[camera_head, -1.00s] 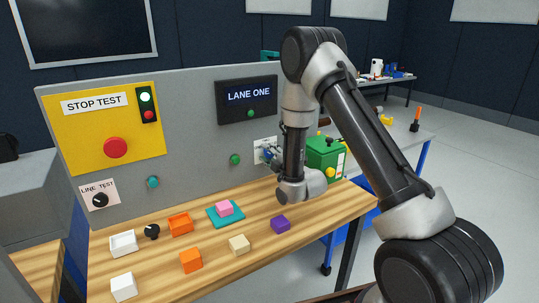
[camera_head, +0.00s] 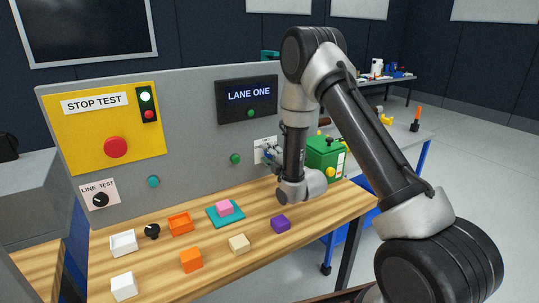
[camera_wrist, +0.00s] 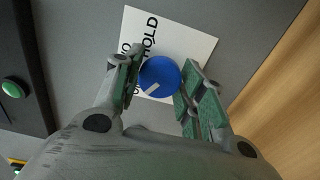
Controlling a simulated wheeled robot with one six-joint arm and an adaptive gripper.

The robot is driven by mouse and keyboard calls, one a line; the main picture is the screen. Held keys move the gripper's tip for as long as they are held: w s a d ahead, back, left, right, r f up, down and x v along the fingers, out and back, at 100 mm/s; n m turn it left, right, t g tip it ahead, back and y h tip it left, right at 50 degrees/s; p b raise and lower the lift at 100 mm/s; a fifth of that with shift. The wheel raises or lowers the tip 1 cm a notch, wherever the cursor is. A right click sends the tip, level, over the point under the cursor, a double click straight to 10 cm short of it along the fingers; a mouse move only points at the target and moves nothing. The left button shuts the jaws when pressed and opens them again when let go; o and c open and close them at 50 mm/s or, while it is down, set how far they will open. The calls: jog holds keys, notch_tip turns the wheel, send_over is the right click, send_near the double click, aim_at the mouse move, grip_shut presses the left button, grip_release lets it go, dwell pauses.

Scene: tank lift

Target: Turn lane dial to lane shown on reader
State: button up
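The lane dial (camera_wrist: 160,76) is a round blue knob with a white pointer mark on a white label (camera_wrist: 188,42). Its pointer aims to the lower left in the wrist view. The label reads "HOLD", with other words partly hidden by a finger. My gripper (camera_wrist: 160,78) has one finger on each side of the dial, seemingly closed against it. In the head view my gripper (camera_head: 268,154) is at the panel, largely hiding the dial.
The grey panel also carries a red stop button (camera_head: 115,147), a black line test knob (camera_head: 100,199) and a green button (camera_head: 235,159). A green box (camera_head: 325,157) stands close right of my wrist. Several small blocks and trays lie on the wooden bench.

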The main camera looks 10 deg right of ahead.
jog(key=shift+o, duration=1.1)
jog(key=shift+s, duration=0.1)
jog(key=v, duration=1.1)
jog(key=shift+s+d, duration=0.2)
jog(key=shift+s, duration=0.15)
